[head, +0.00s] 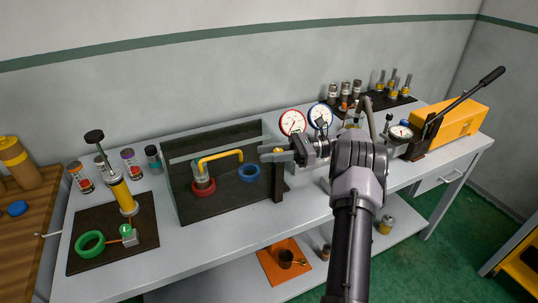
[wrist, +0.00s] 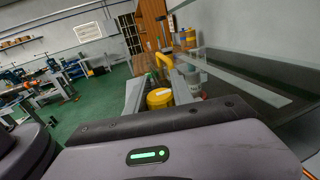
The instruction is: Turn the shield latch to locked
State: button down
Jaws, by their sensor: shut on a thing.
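The shield (head: 215,135) is a dark, see-through guard on the bench, with a red ring, a blue ring and a yellow bent pipe behind its panel. A dark upright post (head: 278,187) stands at its right front corner. My gripper (head: 284,156) is at the top of this post, reaching in from the right, and is shut on the shield latch there. The jaws mostly cover the latch, so I cannot tell its angle or whether it is locked.
Two dial gauges (head: 293,122) stand behind my gripper. A yellow pump with a long black lever (head: 462,95) is at the right end of the bench. A hand pump (head: 122,192) and green ring (head: 90,243) are at the left. The bench's front strip is clear.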

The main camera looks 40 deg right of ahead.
jog(key=shift+g, duration=0.3)
jog(key=c, duration=1.1)
grip_release()
jog(key=shift+a, duration=0.15)
